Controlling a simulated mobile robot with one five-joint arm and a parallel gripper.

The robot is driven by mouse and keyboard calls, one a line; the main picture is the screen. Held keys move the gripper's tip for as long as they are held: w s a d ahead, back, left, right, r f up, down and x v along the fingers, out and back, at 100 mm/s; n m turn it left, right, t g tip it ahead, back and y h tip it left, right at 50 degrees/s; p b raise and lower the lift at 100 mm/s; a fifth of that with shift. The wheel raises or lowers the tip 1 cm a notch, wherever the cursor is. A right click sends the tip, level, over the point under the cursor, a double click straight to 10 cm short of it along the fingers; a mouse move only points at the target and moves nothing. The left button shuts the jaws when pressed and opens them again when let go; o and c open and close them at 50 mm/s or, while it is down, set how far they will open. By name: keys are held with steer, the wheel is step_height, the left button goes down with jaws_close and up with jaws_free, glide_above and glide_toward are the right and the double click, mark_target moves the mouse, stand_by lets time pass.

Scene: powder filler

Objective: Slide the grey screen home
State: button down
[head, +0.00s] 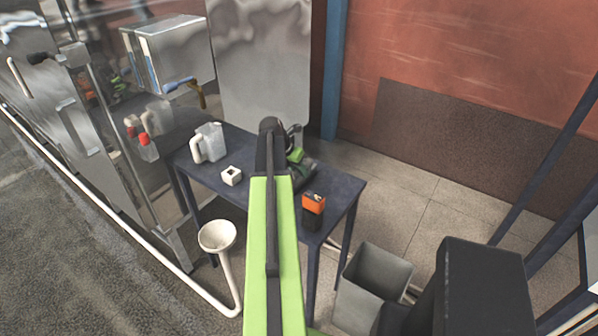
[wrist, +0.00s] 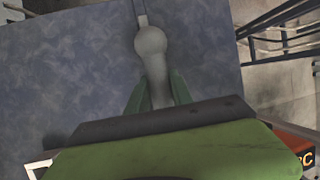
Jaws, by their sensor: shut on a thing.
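A tall grey metal panel (head: 262,55) stands upright behind the table; I cannot tell for sure whether it is the grey screen. My gripper (wrist: 158,88) is shut on a pale grey piece (wrist: 152,60) with a rounded, bulb-like end. A thin grey strip (wrist: 141,12) shows just beyond that end. The piece is over the dark blue table top (wrist: 70,60). In the head view my own arm hides much of the gripper and what it holds, so I cannot see what the piece joins.
On the table (head: 205,178) stand a white jug (head: 209,143), a white hollow block (head: 231,176) and an orange-and-black box (head: 313,210). Steel cabinets (head: 90,130) line the left.

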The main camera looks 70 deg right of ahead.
steer(key=shift+f+b, duration=0.65)
steer(key=shift+f, duration=0.05)
steer(key=c, duration=1.1)
jaws_free()
steer(key=shift+o, duration=0.2)
steer(key=p+v, duration=1.6)
steer(key=v, duration=0.1)
steer(key=shift+r, duration=0.25)
steer(key=shift+a, duration=0.1)
